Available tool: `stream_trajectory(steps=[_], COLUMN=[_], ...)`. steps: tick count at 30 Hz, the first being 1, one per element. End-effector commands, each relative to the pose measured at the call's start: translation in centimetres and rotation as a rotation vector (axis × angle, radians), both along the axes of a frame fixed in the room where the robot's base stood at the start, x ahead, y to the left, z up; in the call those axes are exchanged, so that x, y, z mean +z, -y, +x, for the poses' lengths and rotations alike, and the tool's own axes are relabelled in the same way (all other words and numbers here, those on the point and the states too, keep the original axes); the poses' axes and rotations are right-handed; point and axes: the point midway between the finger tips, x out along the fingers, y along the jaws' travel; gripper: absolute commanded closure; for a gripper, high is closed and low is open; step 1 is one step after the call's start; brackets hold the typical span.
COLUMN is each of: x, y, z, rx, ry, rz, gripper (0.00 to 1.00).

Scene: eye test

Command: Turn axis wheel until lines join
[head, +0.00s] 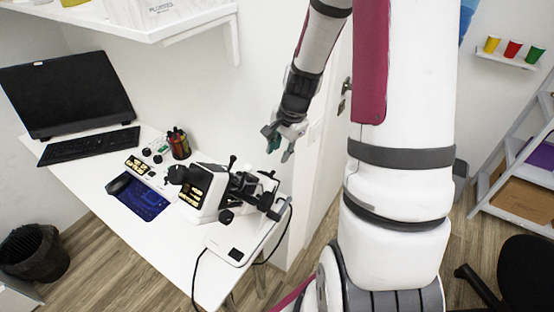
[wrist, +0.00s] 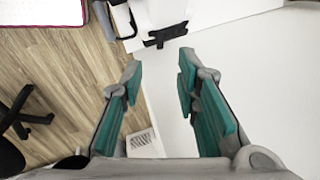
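The white eye-test device (head: 208,190) with black optical parts stands on the right part of the white desk. A round black knob (head: 226,216) shows low on its near side; I cannot tell whether it is the axis wheel. No lines to join can be made out. My gripper (head: 277,145) is above and behind the device, to its upper right, touching nothing. In the wrist view my gripper (wrist: 160,67) has its two teal-padded fingers spread apart with nothing between them. A black bracket-like part (wrist: 165,35) shows beyond the fingertips.
The white desk (head: 90,180) also holds a monitor (head: 68,92), a keyboard (head: 88,146), a mouse on a blue pad (head: 143,197) and a pencil cup (head: 179,144). A white wall shelf (head: 170,28) overhangs the desk. Black cables hang over the front edge.

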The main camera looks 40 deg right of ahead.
Motion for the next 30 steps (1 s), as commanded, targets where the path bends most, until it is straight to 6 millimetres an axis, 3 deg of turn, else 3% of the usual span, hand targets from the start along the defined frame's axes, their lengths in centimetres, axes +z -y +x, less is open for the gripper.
stream_trajectory(steps=[6,26,30], x=[2.1,2.4,3.9], y=[0.1,0.1,-0.9], z=[-0.5,-0.6,-0.5], rx=[0.001,0.002,0.058], ry=[0.0,0.0,0.011], rz=[0.0,0.0,-0.021], gripper=[0.71,0.71,0.71])
